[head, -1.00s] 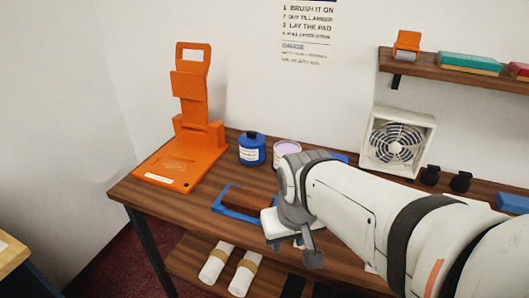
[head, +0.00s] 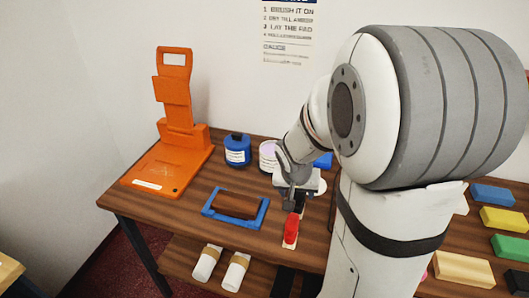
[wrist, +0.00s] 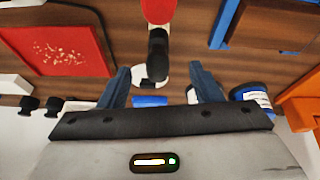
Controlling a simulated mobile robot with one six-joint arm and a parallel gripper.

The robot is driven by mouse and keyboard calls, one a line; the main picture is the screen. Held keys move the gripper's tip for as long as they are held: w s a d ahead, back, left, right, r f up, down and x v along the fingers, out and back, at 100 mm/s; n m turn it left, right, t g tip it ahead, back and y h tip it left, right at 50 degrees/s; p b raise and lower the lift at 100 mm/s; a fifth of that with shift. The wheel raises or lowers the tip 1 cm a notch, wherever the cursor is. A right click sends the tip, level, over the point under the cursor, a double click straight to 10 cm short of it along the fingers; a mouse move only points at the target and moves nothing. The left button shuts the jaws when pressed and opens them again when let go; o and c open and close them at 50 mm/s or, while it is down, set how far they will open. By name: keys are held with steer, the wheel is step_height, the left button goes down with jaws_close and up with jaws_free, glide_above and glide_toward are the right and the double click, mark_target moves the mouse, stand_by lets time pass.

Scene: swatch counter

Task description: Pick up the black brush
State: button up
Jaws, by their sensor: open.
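In the wrist view a black handle-like piece, which looks like the black brush (wrist: 157,48), lies on the counter. It points toward the gap between my fingers, with a red piece (wrist: 160,12) at its far end. My gripper (wrist: 161,74) is open, its two blue-grey fingers spread either side of the brush's line, with nothing held. In the head view my gripper (head: 294,202) is low over the counter, just behind a red piece with a pale end (head: 291,228). My gripper and arm mostly hide the black brush there.
A blue jar (head: 237,152), a pale tub (head: 268,150) and an orange stand (head: 140,178) stand behind. A red tray (wrist: 60,68) shows in the wrist view. Coloured blocks lie at the right.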

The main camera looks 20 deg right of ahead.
mark_target(300, 193)
steer(key=shift+m, duration=0.6)
steer(key=w+d+f, duration=0.1)
steer(key=w+d+f+p, duration=0.1)
steer(key=w, duration=0.1)
steer(key=shift+d+f, duration=0.15)
steer(key=shift+d, duration=0.1)
steer(key=b+x, duration=0.2)
steer(key=x, duration=0.6)
steer(key=shift+f, duration=0.15)
steer(key=shift+s, duration=0.1)
steer(key=shift+c, duration=0.2)
steer(key=c, duration=1)
step_height(300, 193, up, 10)
steer(key=p, duration=0.4)
